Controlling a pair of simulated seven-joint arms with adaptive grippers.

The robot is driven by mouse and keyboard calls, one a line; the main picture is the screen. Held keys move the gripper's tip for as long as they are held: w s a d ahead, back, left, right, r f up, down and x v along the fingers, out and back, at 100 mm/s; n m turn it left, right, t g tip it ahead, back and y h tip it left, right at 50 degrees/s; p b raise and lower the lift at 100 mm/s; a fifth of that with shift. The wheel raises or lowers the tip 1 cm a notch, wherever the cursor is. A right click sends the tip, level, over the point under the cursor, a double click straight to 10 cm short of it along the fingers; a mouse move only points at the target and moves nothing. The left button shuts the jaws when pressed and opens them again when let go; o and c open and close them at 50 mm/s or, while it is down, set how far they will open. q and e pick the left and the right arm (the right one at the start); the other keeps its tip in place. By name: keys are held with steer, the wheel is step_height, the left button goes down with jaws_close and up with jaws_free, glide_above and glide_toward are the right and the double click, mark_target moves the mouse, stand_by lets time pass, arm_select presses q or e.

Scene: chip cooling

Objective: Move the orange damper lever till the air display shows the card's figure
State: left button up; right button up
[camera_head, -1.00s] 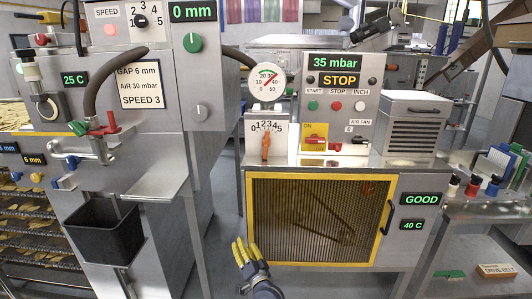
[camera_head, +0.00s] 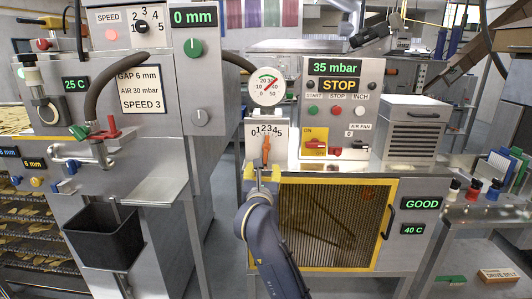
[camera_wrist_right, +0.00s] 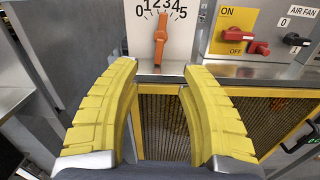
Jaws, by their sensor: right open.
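The orange damper lever (camera_head: 265,152) stands nearly upright on a white plate marked 0 to 5, its top near the 2 and 3. The air display (camera_head: 335,69) reads 35 mbar. The card (camera_head: 140,88) reads GAP 6 mm, AIR 30 mbar, SPEED 3. My right gripper (camera_head: 263,173) is just below and in front of the lever, with its yellow fingers apart. In the right wrist view the lever (camera_wrist_right: 160,40) is beyond the open fingertips (camera_wrist_right: 159,76), with nothing between them. My left gripper is not in view.
A round gauge (camera_head: 267,86) sits above the lever plate. The yellow panel with red switches (camera_head: 315,142) and the air fan knob (camera_head: 360,145) are close to the right. A yellow-framed mesh door (camera_head: 340,225) lies below. A black bin (camera_head: 104,235) hangs at the left.

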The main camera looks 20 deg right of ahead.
mark_target(266, 152)
steer(key=x, duration=0.5)
steer(key=f+x, duration=0.1)
steer(key=x, duration=1.1)
steer(key=shift+w+d+f, duration=0.15)
steer(key=shift+w, duration=0.05)
jaws_close()
steer(key=shift+n, duration=0.4)
jaws_free()
